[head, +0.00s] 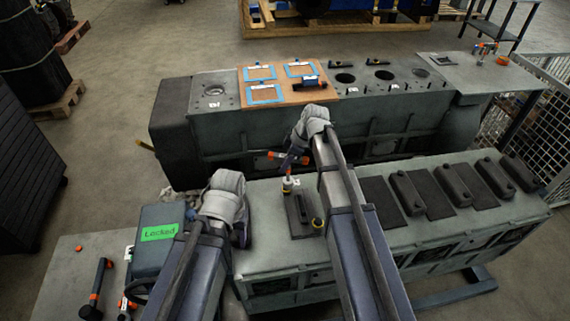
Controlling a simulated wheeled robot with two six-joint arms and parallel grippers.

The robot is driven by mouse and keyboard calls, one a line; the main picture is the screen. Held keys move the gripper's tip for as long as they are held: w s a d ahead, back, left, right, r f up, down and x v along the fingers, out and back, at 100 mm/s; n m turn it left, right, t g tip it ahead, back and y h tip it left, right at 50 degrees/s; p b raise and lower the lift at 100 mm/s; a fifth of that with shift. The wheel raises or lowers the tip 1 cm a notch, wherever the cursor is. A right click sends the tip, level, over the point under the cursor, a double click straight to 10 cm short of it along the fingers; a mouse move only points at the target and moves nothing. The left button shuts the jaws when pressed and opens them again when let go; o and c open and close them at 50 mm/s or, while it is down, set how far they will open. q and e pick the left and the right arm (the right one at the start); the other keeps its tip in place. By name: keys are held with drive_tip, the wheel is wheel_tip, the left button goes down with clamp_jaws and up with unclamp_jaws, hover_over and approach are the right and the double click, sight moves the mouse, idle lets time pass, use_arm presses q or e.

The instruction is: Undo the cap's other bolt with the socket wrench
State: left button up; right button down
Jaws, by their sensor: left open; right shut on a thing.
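The socket wrench (288,170) stands upright with an orange-and-black handle at its top. My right gripper (294,160) is shut on it. The wrench's lower end meets one bolt position at the far end of the dark cap (300,208) on the near engine block. Whether the socket is fully seated cannot be told. My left gripper (240,235) is open and apart from the cap, to its left; its fingers are mostly hidden by its own wrist.
The near block (400,245) carries a row of dark caps to the right. The far block (385,120) holds a brown board (285,97) with blue frames. A box labelled "Locked" (158,233) and tools lie on the grey table (62,265) at left.

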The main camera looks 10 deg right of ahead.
drive_tip(key=m+t, duration=0.1)
drive_tip(key=m, duration=0.3)
drive_tip(key=shift+h, duration=0.4)
drive_tip(key=m+t+h, duration=0.1)
drive_tip(key=m, duration=0.2)
drive_tip(key=shift+d+m, duration=0.15)
drive_tip(key=shift+m, duration=0.15)
drive_tip(key=m+h, duration=0.1)
drive_tip(key=m, duration=0.3)
drive_tip(key=shift+w+d+t, duration=0.1)
drive_tip(key=shift+w+t, duration=0.05)
drive_tip(key=shift+t, duration=0.25)
drive_tip(key=m+h, duration=0.1)
drive_tip(key=m, duration=0.2)
drive_tip(key=shift+w+d+m+h, duration=0.1)
drive_tip(key=shift+m+h, duration=0.3)
drive_tip(key=m+h, duration=0.1)
drive_tip(key=m, duration=0.1)
drive_tip(key=m+h, duration=0.1)
drive_tip(key=m, duration=0.2)
drive_tip(key=shift+w+d+g, duration=0.1)
drive_tip(key=shift+d+g, duration=0.05)
drive_tip(key=shift+g, duration=0.25)
drive_tip(key=shift+d+m+g+h, duration=0.1)
drive_tip(key=shift+m+g+h, duration=0.25)
drive_tip(key=shift+m, duration=1)
drive_tip(key=shift+d+m+g+h, duration=0.1)
drive_tip(key=shift+m+g+h, duration=0.25)
drive_tip(key=shift+m, duration=1)
drive_tip(key=shift+f, duration=0.15)
